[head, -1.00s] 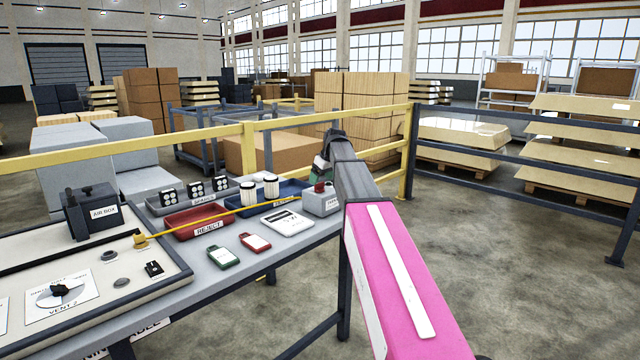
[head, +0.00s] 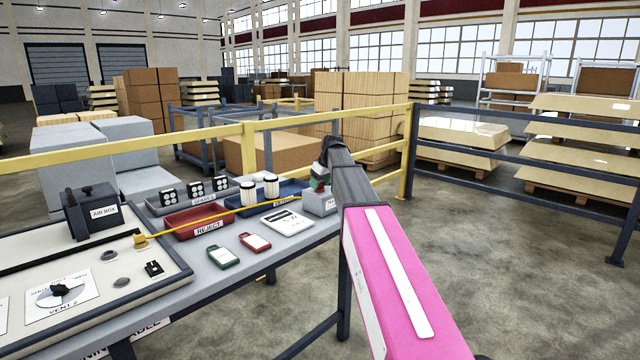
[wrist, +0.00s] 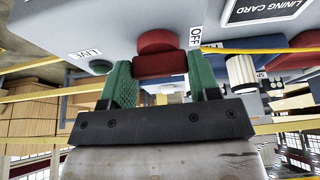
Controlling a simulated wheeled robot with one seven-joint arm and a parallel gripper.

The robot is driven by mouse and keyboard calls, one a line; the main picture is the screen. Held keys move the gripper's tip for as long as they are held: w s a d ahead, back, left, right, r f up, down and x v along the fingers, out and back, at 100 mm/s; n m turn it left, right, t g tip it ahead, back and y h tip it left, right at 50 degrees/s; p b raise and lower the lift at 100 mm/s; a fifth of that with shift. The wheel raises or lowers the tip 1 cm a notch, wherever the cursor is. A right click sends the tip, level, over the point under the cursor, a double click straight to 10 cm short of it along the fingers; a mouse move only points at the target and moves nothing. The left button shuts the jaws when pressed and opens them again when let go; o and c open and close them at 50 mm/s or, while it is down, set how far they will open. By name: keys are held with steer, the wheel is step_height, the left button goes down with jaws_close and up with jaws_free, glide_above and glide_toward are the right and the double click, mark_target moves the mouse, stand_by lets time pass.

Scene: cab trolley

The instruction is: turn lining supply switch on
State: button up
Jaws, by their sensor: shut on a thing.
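The lining supply switch is a grey box (head: 316,204) with a red knob at the right end of the bench in the head view. The wrist view shows the box face (wrist: 60,25) upside down, with a LIVE label (wrist: 88,53) on the left and an OFF label (wrist: 195,37) on the right. The red knob (wrist: 158,42) sits between them, with a red grip bar across it. My gripper (wrist: 160,68) has its green fingers shut on this bar. In the head view my gripper (head: 320,176) is over the box and partly hidden by my arm.
A lining card (head: 288,222), red and green tags (head: 222,257), a red reject tray (head: 196,222) and a blue tray (head: 240,204) lie left of the box. A yellow rail (head: 290,121) runs behind. Open floor lies to the right.

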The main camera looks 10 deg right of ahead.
steer(key=shift+m, duration=0.3)
steer(key=m, duration=0.2)
steer(key=m+h, duration=0.1)
steer(key=shift+s+a+m+t+h, duration=0.1)
steer(key=shift+a+m+t+h, duration=0.05)
steer(key=shift+m+t+h, duration=0.2)
steer(key=m+h, duration=0.1)
steer(key=m, duration=0.3)
steer(key=shift+m+h, duration=0.35)
steer(key=m+h, duration=0.1)
steer(key=m, duration=0.3)
steer(key=shift+a+h, duration=0.1)
steer(key=shift+h, duration=0.3)
steer(key=shift+m+g+h, duration=0.3)
steer(key=shift+m+g, duration=0.2)
steer(key=shift+m, duration=0.7)
steer(key=shift+m+g+h, duration=0.3)
steer(key=shift+m+g, duration=0.15)
steer(key=shift+m, duration=0.75)
steer(key=o, duration=0.9)
